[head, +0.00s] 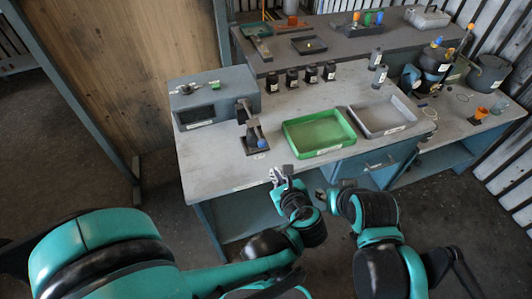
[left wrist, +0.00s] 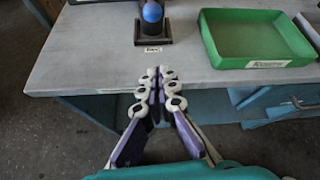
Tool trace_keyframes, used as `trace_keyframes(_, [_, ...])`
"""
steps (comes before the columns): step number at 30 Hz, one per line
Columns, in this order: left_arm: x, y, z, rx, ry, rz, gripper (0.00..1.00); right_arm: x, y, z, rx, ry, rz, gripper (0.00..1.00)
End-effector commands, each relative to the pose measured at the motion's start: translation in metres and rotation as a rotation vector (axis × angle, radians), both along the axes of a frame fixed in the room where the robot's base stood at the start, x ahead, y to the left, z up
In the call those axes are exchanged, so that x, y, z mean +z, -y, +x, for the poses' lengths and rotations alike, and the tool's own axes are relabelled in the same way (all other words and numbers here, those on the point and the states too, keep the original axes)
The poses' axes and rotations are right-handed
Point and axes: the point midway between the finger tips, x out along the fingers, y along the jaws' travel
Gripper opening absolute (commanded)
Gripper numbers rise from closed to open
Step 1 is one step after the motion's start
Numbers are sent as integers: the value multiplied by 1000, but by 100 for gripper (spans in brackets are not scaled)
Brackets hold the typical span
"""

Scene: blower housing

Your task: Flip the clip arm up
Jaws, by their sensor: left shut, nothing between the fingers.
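A grey-blue housing (head: 217,98) sits at the left end of the workbench. At its right front corner is a small dark fixture with a blue knob (head: 254,139) on a black base. In the left wrist view the blue knob (left wrist: 152,13) shows at the top. I cannot clearly tell which part is the clip arm or how it lies. My left gripper (head: 282,174) is shut and empty at the bench's front edge, apart from the fixture; its fingers show in the left wrist view (left wrist: 160,85). My right gripper (head: 328,194) is in front of the bench, its jaws unclear.
A green tray (head: 293,150) and a grey tray (head: 410,127) lie right of the fixture. Several black bottles (head: 310,74) stand behind. A second bench (head: 345,41) with tools is at the back. The bench strip before the fixture is clear.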

Motion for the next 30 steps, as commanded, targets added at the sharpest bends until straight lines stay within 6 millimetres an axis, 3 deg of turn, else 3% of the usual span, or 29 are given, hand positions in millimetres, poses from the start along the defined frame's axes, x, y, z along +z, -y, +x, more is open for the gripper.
trace_keyframes(14, [-4,0,5,-6,1,12,0,-3,0,0,0,0,0,40])
trace_keyframes(29, [-55,-21,86,-2,1,10,0,-37,0,0,0,0,0,40])
trace_keyframes(30, [-45,-22,86,-6,2,11,0,-35,0,0,0,0,0,40])
